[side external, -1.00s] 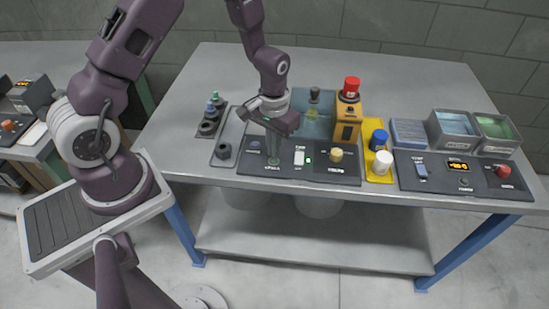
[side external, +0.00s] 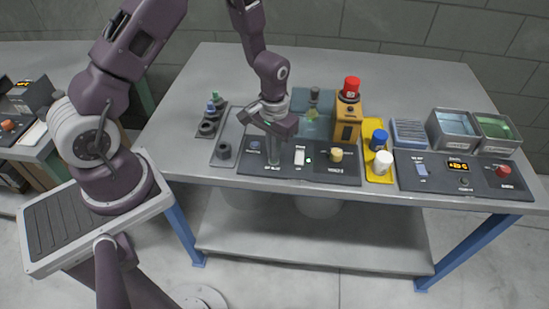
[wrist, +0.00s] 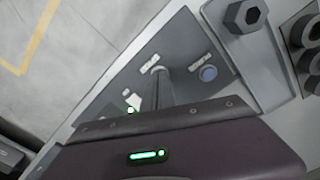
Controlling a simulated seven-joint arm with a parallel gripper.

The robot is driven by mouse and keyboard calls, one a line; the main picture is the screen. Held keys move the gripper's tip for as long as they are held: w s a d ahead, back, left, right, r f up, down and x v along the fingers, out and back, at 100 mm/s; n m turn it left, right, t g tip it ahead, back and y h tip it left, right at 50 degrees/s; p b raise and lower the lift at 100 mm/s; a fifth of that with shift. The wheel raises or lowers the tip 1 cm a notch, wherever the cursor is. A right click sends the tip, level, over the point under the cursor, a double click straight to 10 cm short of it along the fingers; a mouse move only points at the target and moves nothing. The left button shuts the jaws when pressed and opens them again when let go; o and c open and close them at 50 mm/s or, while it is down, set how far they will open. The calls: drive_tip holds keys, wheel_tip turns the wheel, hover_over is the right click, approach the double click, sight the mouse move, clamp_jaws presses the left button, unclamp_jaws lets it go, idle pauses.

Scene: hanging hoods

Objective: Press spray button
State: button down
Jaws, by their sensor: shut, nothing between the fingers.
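My gripper (side external: 273,158) is shut and empty, pointing down over the dark control panel (side external: 317,172) at the front of the table. Its fingertips are close above or on the panel, between a round blue-purple button (side external: 254,145) and a white rocker switch (side external: 299,158). In the wrist view my gripper (wrist: 158,72) ends beside a small printed label. The blue button (wrist: 208,73) lies to its right, clear of the fingers. What is directly under the fingertips is hidden, and I cannot tell whether they touch it. The labels are too small to read surely.
A yellow knob (side external: 336,154) and green light (side external: 309,160) are right on the panel. Behind stand an orange device with a red top (side external: 348,115) and a bluish glass tank (side external: 318,127). A yellow tray (side external: 378,177) holds blue and white cylinders. A second panel (side external: 440,186) is further right.

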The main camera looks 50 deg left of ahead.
drive_tip(key=shift+f, duration=0.45)
drive_tip(key=shift+r, duration=3.5)
drive_tip(key=shift+c, duration=1)
unclamp_jaws()
wheel_tip(320, 180, up, 11)
drive_tip(key=s+d+t, duration=0.1)
drive_tip(key=s+t, duration=0.1)
drive_tip(key=s+d+r+m+t, duration=0.1)
drive_tip(key=s+r, duration=0.5)
drive_tip(key=s, duration=0.3)
drive_tip(key=s+d+r+m+t, duration=0.2)
drive_tip(key=s+r, duration=0.5)
drive_tip(key=s, duration=0.2)
drive_tip(key=shift+r+t, duration=0.15)
drive_tip(key=shift+t, duration=0.15)
